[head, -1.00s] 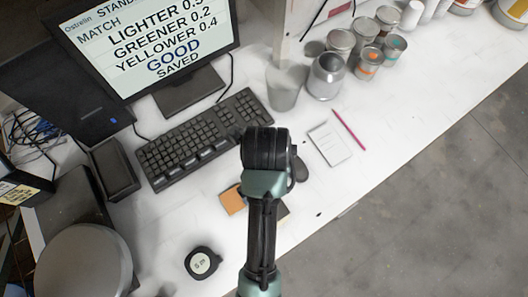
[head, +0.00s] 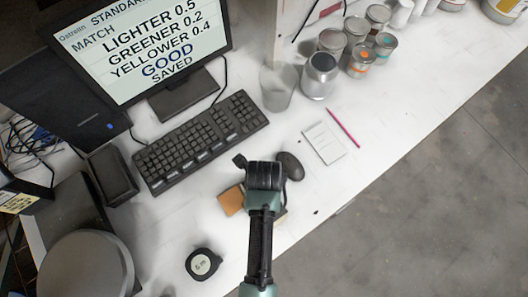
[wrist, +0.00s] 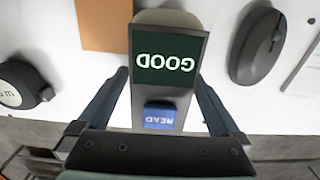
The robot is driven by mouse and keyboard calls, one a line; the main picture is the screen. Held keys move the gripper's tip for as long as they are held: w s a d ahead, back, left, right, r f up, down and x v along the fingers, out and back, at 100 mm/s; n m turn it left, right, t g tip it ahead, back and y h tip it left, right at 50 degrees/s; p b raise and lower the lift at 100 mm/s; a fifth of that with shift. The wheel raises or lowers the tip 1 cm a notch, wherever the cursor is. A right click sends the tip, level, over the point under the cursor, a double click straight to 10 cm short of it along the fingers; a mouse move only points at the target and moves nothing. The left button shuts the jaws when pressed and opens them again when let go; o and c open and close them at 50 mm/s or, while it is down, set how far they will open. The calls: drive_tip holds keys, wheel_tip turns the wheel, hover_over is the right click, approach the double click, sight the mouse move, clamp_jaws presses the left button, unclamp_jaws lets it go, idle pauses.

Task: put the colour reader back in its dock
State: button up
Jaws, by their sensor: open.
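The colour reader (wrist: 165,92) is a grey handheld device with a dark screen showing GOOD and a blue READ button. In the wrist view it lies on the white bench, between the two fingers of my gripper (wrist: 161,80). My gripper is open, with one finger on each side of the reader and a narrow gap visible at the tips. In the head view my gripper (head: 264,178) hides most of the reader. A black open-topped box (head: 111,176), left of the keyboard, may be the dock; I cannot tell for sure.
A mouse (head: 289,166) lies right of my gripper and an orange-brown card (head: 231,200) left of it. A keyboard (head: 203,142) is behind, a tape measure (head: 202,264) at front left.

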clamp_jaws()
drive_tip(key=shift+w+r, duration=0.1)
idle(0.4)
